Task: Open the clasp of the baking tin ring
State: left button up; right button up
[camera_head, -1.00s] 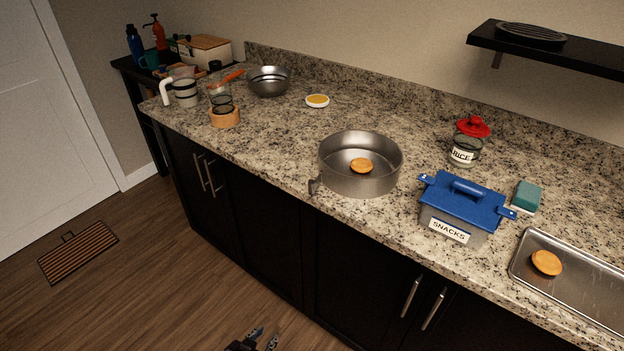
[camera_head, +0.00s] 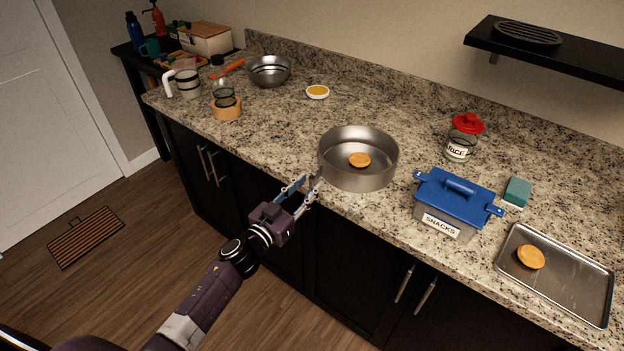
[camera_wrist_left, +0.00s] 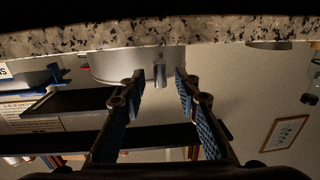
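The baking tin ring (camera_head: 357,177) is a round grey metal wall standing on the granite counter near its front edge. A round orange piece (camera_head: 360,160) lies inside it. The clasp (camera_wrist_left: 159,75) is a small upright metal tab on the ring's outer wall, seen in the left wrist view. In the head view, my gripper largely hides the clasp. My left gripper (camera_head: 312,181) is open at the counter's front edge, left of the ring. In the left wrist view its fingertips are on either side of the clasp, with gaps. My right gripper is not in view.
A blue-lidded snacks box (camera_head: 452,206) stands right of the ring, with a rice jar (camera_head: 461,145) behind it. A metal tray (camera_head: 570,283) lies farther right. The counter (camera_head: 285,140) left of the ring is clear up to the wooden-based glass jar (camera_head: 227,108).

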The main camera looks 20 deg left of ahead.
pick_arm(q)
jog(key=shift+x, duration=1.35)
grip_shut()
